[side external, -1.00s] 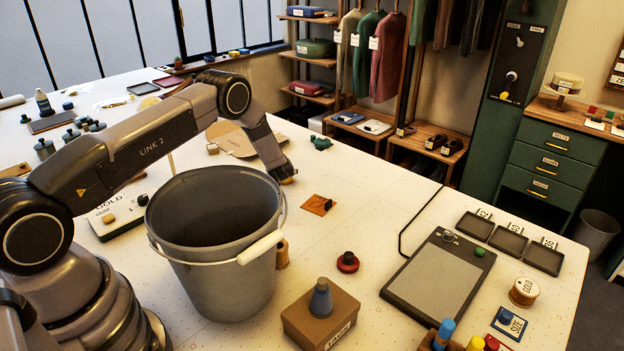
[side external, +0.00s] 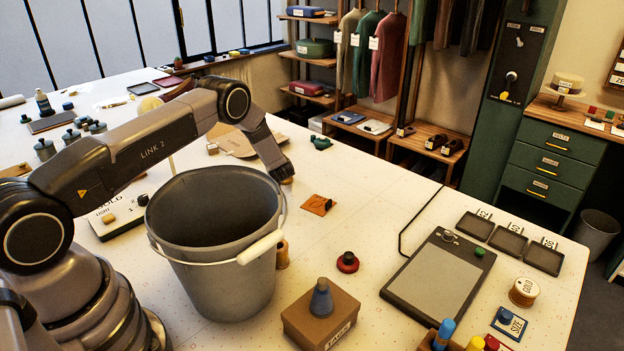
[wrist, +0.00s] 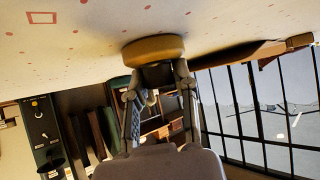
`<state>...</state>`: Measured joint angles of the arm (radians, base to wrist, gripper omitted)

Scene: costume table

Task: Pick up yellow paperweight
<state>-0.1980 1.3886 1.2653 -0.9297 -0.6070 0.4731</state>
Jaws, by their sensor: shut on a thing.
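The yellow paperweight (wrist: 152,47) is a round, flat, dull yellow disc with a dark knob on it. In the wrist view it is at the top middle, against the white tabletop. My gripper (wrist: 158,82) has its two fingers shut on the dark knob. In the side view my gripper (side external: 284,172) is low over the table behind the grey bucket, and a sliver of the paperweight (side external: 288,181) shows beneath it. I cannot tell whether the disc touches the table.
The large grey bucket (side external: 215,268) stands between my arm and the camera. An orange patch (side external: 319,205) lies right of my gripper, and a small green thing (side external: 321,143) lies behind it. A red knobbed piece (side external: 347,262) and a cardboard box (side external: 320,318) are nearer.

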